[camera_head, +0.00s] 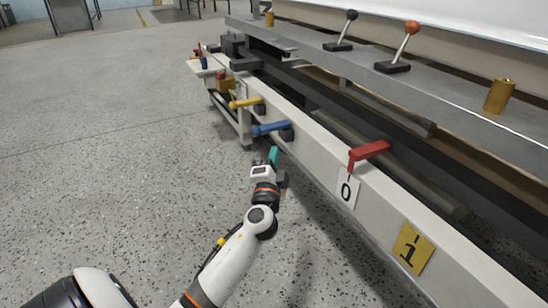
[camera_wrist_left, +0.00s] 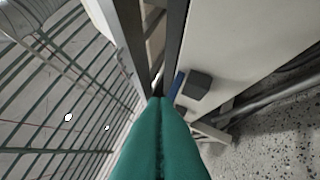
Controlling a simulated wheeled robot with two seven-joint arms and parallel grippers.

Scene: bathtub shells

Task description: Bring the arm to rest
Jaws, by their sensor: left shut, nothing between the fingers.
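My left arm comes in from the bottom left in the head view and reaches forward beside the long bench. My left gripper (camera_head: 273,154) has teal fingers and hangs over the floor just left of the bench's front face. In the left wrist view its teal fingers (camera_wrist_left: 159,105) are pressed together with nothing between them. The blue lever (camera_head: 270,128) is just beyond the fingertips in the head view. Whether they touch it cannot be told. A blue piece beside a dark block (camera_wrist_left: 197,86) shows in the left wrist view. My right gripper is not in view.
The bench's front rail (camera_head: 322,150) runs diagonally along the right. The speckled floor (camera_head: 110,150) at left is clear.

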